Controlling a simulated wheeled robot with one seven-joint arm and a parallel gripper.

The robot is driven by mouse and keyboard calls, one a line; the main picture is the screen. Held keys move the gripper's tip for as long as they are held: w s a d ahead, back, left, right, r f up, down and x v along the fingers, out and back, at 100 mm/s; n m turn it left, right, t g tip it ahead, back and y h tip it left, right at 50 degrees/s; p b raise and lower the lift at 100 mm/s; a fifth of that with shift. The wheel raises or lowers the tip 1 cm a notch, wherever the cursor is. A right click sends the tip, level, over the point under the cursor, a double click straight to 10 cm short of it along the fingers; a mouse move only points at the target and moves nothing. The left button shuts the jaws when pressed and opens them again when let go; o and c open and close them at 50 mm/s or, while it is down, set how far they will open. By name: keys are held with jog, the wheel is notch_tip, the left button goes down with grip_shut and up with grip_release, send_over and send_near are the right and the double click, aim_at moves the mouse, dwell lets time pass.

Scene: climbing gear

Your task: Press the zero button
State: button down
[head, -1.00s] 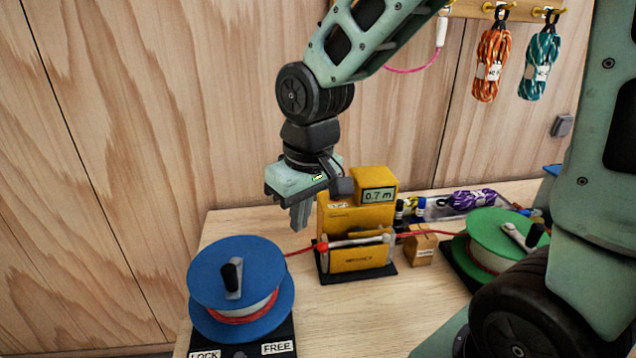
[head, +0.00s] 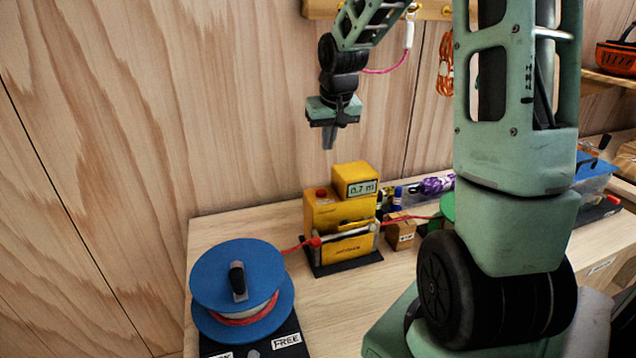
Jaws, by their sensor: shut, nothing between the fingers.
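A yellow measuring device (head: 325,214) stands on the wooden bench with a red cord running through its front. Its display (head: 361,187) reads 0.7 m. A red button (head: 321,193) sits on the device's lower top, left of the display housing; any label by it is too small to read. My gripper (head: 328,146) is shut and empty, pointing down. It hangs in the air above the device, apart from it, and looks slightly right of the button in the picture.
A blue reel (head: 212,272) stands at the front left, with LOCK and FREE labels by its base. A green reel (head: 447,205) is mostly hidden behind my arm. A small cardboard box (head: 400,233) and markers stand right of the device. The wooden wall is close behind.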

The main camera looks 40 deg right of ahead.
jog(key=p, duration=0.3)
send_near(321, 191)
jog(key=x, duration=0.5)
jog(key=shift+w+d+f, duration=0.15)
jog(key=shift+w, duration=0.05)
jog(key=shift+f, duration=0.6)
